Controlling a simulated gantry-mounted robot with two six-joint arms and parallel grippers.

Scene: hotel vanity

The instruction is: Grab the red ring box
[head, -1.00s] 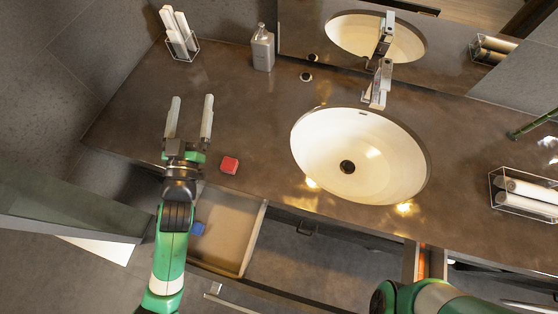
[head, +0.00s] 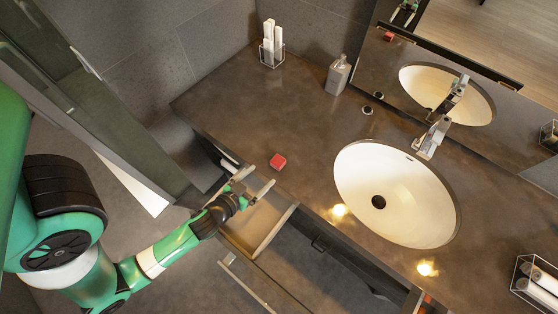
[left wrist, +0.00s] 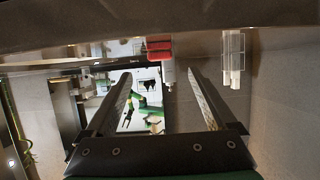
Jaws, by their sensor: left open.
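The red ring box (head: 278,162) sits on the brown countertop near its front edge, left of the sink. My left gripper (head: 262,177) is open and empty, just in front of the box and above the open drawer at the counter's edge. In the left wrist view, which looks upside down, the red ring box (left wrist: 159,48) shows beyond the two spread fingers (left wrist: 165,80), roughly in line with the gap between them. The fingers appear apart from the box. My right gripper is not in view.
An open drawer (head: 287,224) juts out below the counter. The sink (head: 398,195) lies to the right. Counter around the box is clear.

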